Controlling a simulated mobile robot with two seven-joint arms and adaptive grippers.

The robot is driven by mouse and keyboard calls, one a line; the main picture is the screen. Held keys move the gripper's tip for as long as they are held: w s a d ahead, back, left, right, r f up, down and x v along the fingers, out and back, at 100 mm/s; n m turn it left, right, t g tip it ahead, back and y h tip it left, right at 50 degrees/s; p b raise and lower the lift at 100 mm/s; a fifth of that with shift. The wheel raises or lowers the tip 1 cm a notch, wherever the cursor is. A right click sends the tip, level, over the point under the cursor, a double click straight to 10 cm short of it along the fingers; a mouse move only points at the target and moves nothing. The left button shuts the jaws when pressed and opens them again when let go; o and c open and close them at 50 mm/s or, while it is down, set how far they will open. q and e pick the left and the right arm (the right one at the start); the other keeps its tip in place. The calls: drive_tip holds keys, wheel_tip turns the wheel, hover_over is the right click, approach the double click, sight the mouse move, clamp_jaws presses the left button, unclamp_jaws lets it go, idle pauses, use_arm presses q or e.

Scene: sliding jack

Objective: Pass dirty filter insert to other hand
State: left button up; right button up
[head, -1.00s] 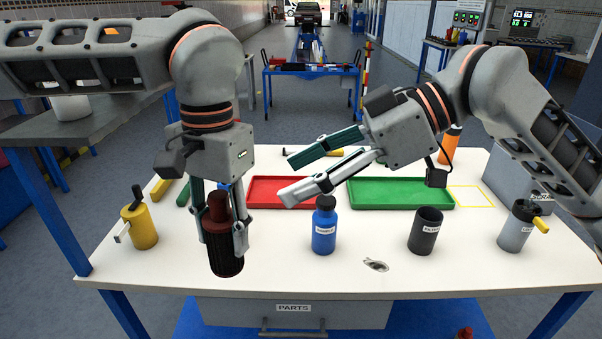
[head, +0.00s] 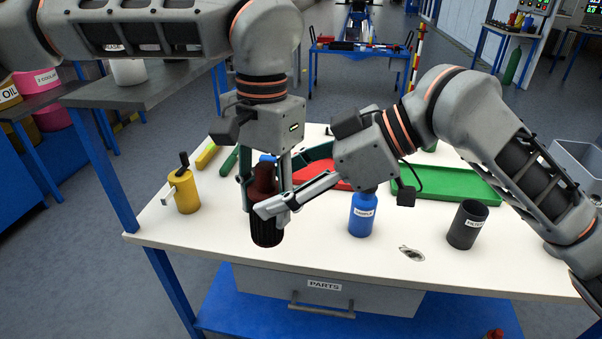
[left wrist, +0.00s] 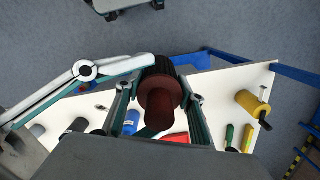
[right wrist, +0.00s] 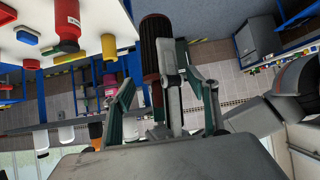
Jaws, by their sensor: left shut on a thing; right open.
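The dirty filter insert (head: 267,230), with a dark red top and a black ribbed body, is upright near the bench's front left. My left gripper (head: 266,196) points down and is shut on its upper part. My right gripper (head: 278,192) reaches in from the right, open, with one finger in front of the insert and the other partly hidden behind. In the left wrist view the insert (left wrist: 160,98) sits between the left fingers, and a right finger comes in from the left. In the right wrist view the insert (right wrist: 150,45) shows between the spread right fingers. Contact there is unclear.
A yellow can (head: 187,192) stands left of the grippers. A blue bottle (head: 362,215), a dark cup (head: 467,225) and a small metal piece (head: 412,253) are to the right. A red tray (head: 330,176) and a green tray (head: 455,184) lie behind.

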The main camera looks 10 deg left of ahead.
drive_tip(key=shift+a+f, duration=0.15)
drive_tip(key=shift+a, duration=0.05)
drive_tip(key=c, duration=1.2)
use_arm(q)
drive_tip(key=o, duration=1.2)
drive_tip(key=shift+s, duration=0.1)
use_arm(e)
drive_tip(key=shift+w, duration=0.1)
use_arm(q)
drive_tip(key=shift+r, duration=0.1)
